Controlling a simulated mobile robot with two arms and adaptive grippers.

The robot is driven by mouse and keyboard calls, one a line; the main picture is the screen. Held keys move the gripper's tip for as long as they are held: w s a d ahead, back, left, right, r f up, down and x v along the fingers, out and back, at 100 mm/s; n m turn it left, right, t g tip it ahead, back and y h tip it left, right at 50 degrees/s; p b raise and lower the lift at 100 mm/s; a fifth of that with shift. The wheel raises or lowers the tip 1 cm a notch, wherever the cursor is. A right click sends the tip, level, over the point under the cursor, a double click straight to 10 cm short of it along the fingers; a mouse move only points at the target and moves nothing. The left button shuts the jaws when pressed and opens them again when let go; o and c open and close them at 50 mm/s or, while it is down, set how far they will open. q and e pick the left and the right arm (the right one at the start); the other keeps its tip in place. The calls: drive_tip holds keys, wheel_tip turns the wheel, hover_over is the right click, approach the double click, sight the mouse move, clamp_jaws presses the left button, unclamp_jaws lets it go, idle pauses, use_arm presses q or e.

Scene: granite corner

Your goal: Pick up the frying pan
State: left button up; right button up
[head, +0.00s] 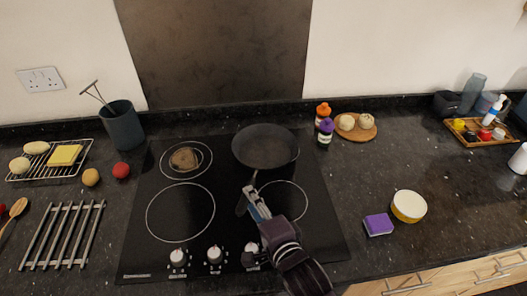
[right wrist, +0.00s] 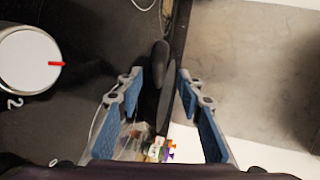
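The dark frying pan (head: 265,147) sits on the back right ring of the black hob in the head view. Its handle points toward me and slightly left. My right gripper (head: 249,196) is over the front of the hob, at the end of the handle. In the right wrist view the two blue-padded fingers of the right gripper (right wrist: 160,92) are apart. The dark handle (right wrist: 160,62) of the pan shows between them, with visible gaps to the pads. Whether a finger touches it is hard to tell. My left gripper is in neither view.
The hob (head: 135,240) has knobs (head: 215,254) along its front, close to my right arm. Orange- and purple-capped bottles (head: 325,130) stand right of the pan. A utensil pot (head: 122,125) stands at the left. The counter right of the hob is mostly free around a purple sponge (head: 378,225).

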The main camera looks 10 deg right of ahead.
drive_tip(key=shift+x, duration=1.15)
drive_tip(key=shift+s+d, duration=0.1)
clamp_jaws()
drive_tip(key=shift+r, duration=0.2)
